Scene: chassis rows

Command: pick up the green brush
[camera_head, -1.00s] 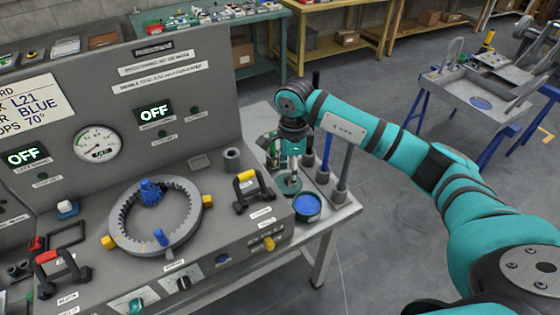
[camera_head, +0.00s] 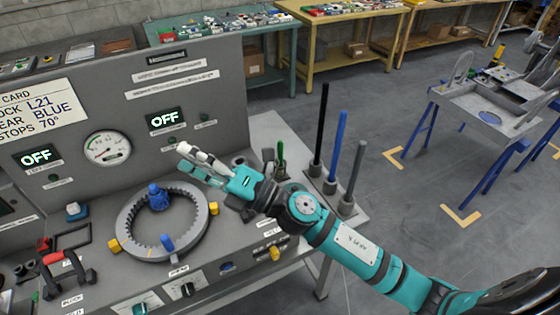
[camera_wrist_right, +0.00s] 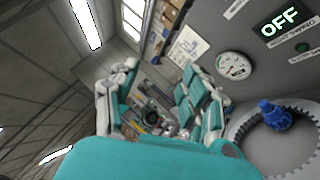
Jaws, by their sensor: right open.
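A thin green handle (camera_head: 281,150), which looks like the green brush, stands upright among dark holders at the bench's right side in the head view. Its lower part is hidden behind my right wrist. My right gripper (camera_head: 190,158) is open and empty, pointing left over the console in front of the grey panel, well left of the green handle and apart from it. In the right wrist view the two spread fingers (camera_wrist_right: 160,98) have nothing held between them, and I cannot make out the brush there. My left gripper is not in view.
Black (camera_head: 321,125), blue (camera_head: 337,142) and grey (camera_head: 354,175) upright rods stand right of the green handle. A toothed ring (camera_head: 124,222) with a blue knob (camera_head: 158,197) lies on the console below the gripper. The grey panel (camera_head: 215,108) rises behind.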

